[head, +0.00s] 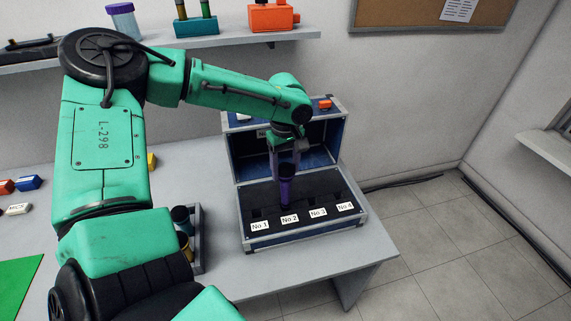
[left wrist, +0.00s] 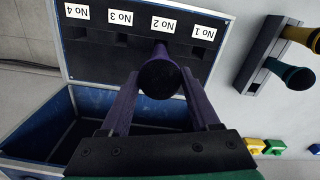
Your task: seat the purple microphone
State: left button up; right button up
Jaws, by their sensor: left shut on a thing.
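The purple microphone (head: 287,191) is held upright or nearly so, with its dark head up, in my left gripper (head: 286,168). The left wrist view shows the microphone's dark round head (left wrist: 160,78) between the two fingers. Its lower end is over the dark panel (head: 322,186) of the open blue case (head: 300,237), near the label No 2 (head: 289,219). I cannot tell whether its tip is inside a slot. Labels No 1 (head: 259,226), No 3 (head: 318,212) and No 4 (head: 345,206) mark the other places. My right gripper is out of view.
A grey rack (head: 197,265) with a teal microphone (left wrist: 293,74) and a yellow one (left wrist: 302,36) stands left of the case. The case's raised lid (head: 236,151) is behind my gripper. Small blocks and a green mat (head: 18,283) lie at far left.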

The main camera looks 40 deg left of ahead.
aim_at(285, 185)
pick_arm(q)
jog(key=shift+f, duration=0.1)
jog(key=shift+f+b, duration=0.8)
jog(key=shift+f, duration=0.25)
jog(key=shift+f+b, duration=1.55)
jog(key=shift+f, duration=0.65)
jog(key=o, duration=1.4)
jog(key=shift+o, duration=0.2)
notch_tip(285, 185, up, 15)
jog(key=shift+f, duration=0.15)
